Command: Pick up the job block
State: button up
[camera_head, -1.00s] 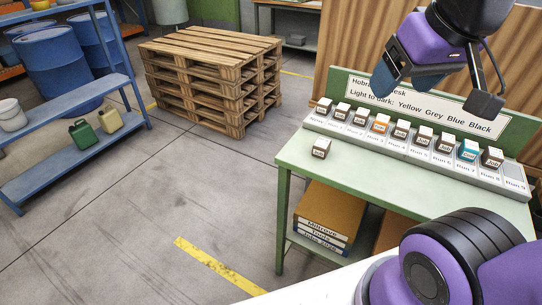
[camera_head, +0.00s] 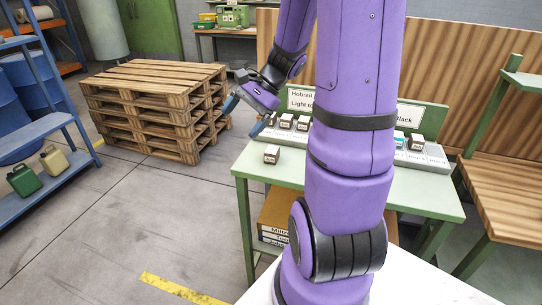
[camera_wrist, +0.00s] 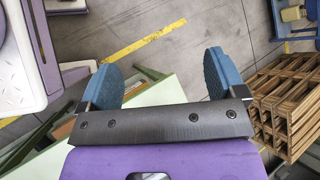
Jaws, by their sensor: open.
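A small block (camera_head: 271,153), white on top with a dark label, sits alone on the left front of the green desk (camera_head: 420,193). Its label is too small to read now. Similar blocks (camera_head: 286,121) stand in a row on the grey rack (camera_head: 435,157) behind it; my arm hides the middle of the row. My gripper (camera_head: 248,113) is open and empty, above and to the left of the lone block, near the desk's left end.
A pallet stack (camera_head: 150,110) stands left of the desk. Blue shelving (camera_head: 45,170) is at the far left. A wooden bench (camera_head: 515,190) stands to the right. A sign (camera_head: 300,98) rises behind the rack. Open floor lies in front of the pallets.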

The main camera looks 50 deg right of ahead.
jog(key=d+f+m+t, duration=0.4)
jog(key=d+f+m, duration=0.45)
jog(key=d, duration=0.35)
jog(key=m+t+h, duration=0.2)
jog(key=m+t, duration=0.3)
jog(key=m, duration=0.2)
send_near(278, 151)
jog(key=shift+x, duration=1)
jog(key=x, duration=1)
jog(key=shift+w+d+f, duration=0.1)
jog(key=shift+w+f, duration=0.15)
jog(key=shift+c, duration=0.2)
jog(key=c, duration=1)
